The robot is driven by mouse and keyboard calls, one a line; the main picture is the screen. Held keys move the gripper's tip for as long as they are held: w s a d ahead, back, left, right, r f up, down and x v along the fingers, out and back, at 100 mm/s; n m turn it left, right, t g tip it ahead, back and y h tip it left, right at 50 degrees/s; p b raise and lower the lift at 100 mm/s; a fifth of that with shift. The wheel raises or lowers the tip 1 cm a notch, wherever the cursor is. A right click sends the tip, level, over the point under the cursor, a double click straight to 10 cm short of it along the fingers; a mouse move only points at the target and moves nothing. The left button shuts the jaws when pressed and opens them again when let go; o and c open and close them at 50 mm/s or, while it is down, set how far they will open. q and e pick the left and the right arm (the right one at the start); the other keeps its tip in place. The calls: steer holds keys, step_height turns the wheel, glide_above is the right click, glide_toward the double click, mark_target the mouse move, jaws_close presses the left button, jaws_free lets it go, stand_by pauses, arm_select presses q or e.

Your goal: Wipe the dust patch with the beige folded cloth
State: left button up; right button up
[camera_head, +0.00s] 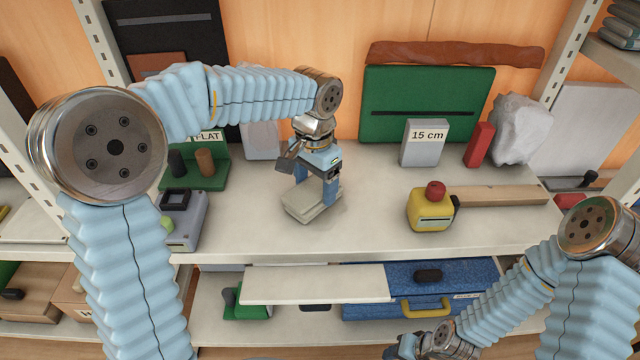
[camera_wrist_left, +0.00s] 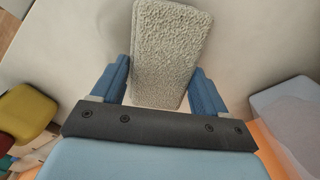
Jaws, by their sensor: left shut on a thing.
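The beige folded cloth (camera_head: 302,208) lies flat on the upper shelf (camera_head: 380,225), near its middle. My left gripper (camera_head: 328,188) points down over it and is shut on it. In the left wrist view the cloth (camera_wrist_left: 172,45) shows its rough weave, with the blue fingers of my left gripper (camera_wrist_left: 160,85) on either side. A faint greyish smudge, perhaps the dust patch, shows on the shelf just right of the cloth; its extent is unclear, and the cloth may cover part of it. My right gripper (camera_head: 400,350) is low at the bottom edge, mostly cut off.
A yellow box with a red knob (camera_head: 430,210) and a wooden bar (camera_head: 505,196) stand to the right. A grey device (camera_head: 185,222) and a green stand (camera_head: 210,175) are to the left. A grey "15 cm" block (camera_head: 424,145) is behind. The shelf's front middle is clear.

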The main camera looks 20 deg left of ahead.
arm_select(q)
steer(key=shift+w+a, duration=0.1)
steer(key=shift+a, duration=0.05)
steer(key=shift+w+a, duration=0.4)
steer(key=shift+a, duration=0.3)
steer(key=shift+w+a, duration=0.25)
steer(key=shift+a, duration=0.25)
steer(key=shift+w+a, duration=0.25)
steer(key=shift+a, duration=0.2)
steer(key=shift+r, duration=0.2)
steer(key=shift+r, duration=0.7)
step_height(320, 180, up, 5)
